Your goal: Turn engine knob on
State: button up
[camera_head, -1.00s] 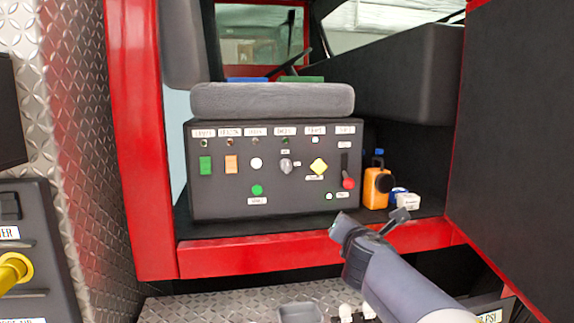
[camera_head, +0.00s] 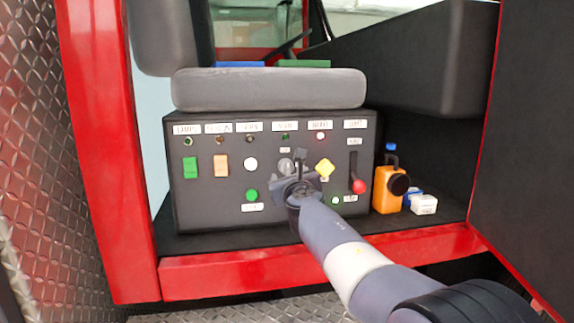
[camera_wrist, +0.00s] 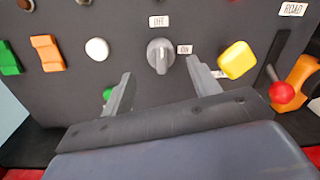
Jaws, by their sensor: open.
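The engine knob (camera_wrist: 160,56) is a grey rotary knob on the front of the dark control box. In the wrist view it stands upright, its pointer toward the OFF label (camera_wrist: 159,21); the ON label (camera_wrist: 185,49) is at its right. In the head view the knob (camera_head: 286,166) shows just above and behind my gripper, partly hidden. My gripper (camera_wrist: 160,88) is open and empty, its two fingers below and to either side of the knob, apart from it. My gripper also shows in the head view (camera_head: 296,172) in front of the panel.
A yellow knob (camera_head: 325,168) and a red-tipped lever (camera_head: 358,184) lie right of the knob. White (camera_head: 251,164) and green (camera_head: 251,195) round buttons lie left. An orange jug (camera_head: 388,190) stands right of the box. A grey seat cushion (camera_head: 268,88) overhangs the box.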

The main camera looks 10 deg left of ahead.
aim_at(287, 169)
jog(key=p+x, duration=0.2)
jog(key=x, duration=0.2)
jog(key=shift+w+a+r, duration=0.1)
jog(key=shift+w+r, duration=0.05)
jog(key=shift+w, duration=0.05)
jog(key=shift+w+a+p, duration=0.2)
jog(key=shift+w+p, duration=0.15)
jog(key=shift+w, duration=0.15)
jog(key=c, duration=1)
